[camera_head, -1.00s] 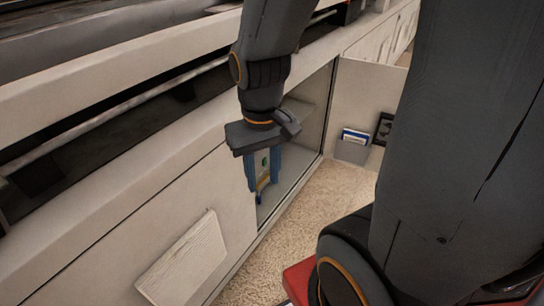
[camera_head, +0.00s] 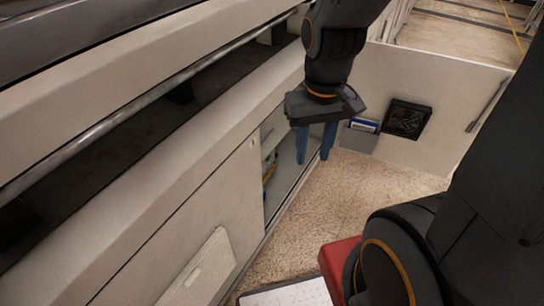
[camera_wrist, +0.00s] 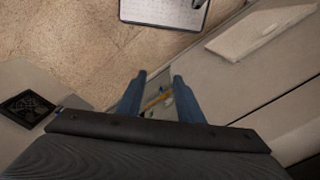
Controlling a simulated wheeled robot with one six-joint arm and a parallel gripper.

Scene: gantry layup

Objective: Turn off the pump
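I cannot pick out a pump for certain in either view. An open cabinet (camera_head: 288,178) in the long cream unit shows left of my gripper, with small yellow and blue items (camera_head: 270,170) partly hidden inside. My gripper (camera_head: 314,158) points down in front of the opening, its two blue fingers apart and nothing seen held. In the wrist view my gripper (camera_wrist: 160,78) is also open. A yellow item (camera_wrist: 156,99) shows between and beyond its fingers, too small to identify.
The open cabinet door (camera_head: 440,125) stands at right, bearing a black vent (camera_head: 405,119) and a grey holder (camera_head: 358,139) with a blue-and-white item. A pale panel (camera_head: 203,270) is on the unit's front. Speckled floor (camera_head: 350,195) is clear between.

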